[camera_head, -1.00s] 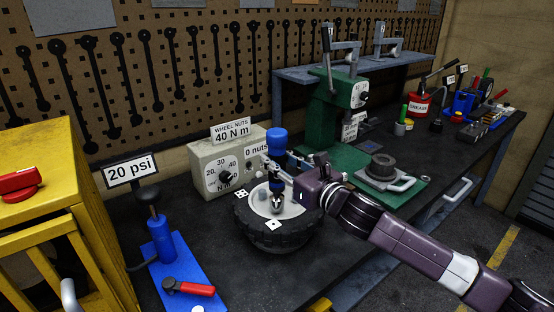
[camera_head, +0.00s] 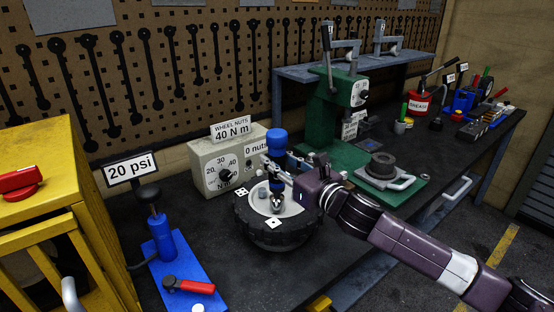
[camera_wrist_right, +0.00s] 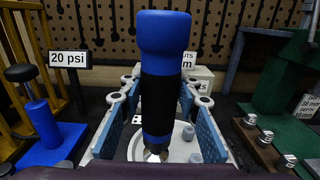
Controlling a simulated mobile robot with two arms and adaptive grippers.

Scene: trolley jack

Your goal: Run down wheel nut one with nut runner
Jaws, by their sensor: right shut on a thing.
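A blue-topped nut runner with a black grip (camera_head: 277,142) stands upright over the wheel (camera_head: 275,223), which lies flat on the bench with its white hub up. My right gripper (camera_head: 275,172) is shut around the nut runner; in the right wrist view the runner (camera_wrist_right: 163,75) sits between the two blue-padded fingers. Its silver socket end (camera_head: 277,203) is down at the hub; whether it sits on a nut I cannot tell. Grey nuts (camera_wrist_right: 188,132) show on the hub beside it. Small white tags with dots (camera_head: 273,223) lie on the wheel. My left gripper is not in view.
The torque box (camera_head: 222,170) with its dial, "40 N m" sign and "0 nuts" display stands behind the wheel. A blue pump (camera_head: 163,240) with a "20 psi" sign is at left, beside a yellow cabinet (camera_head: 60,210). A green press (camera_head: 325,120) stands right.

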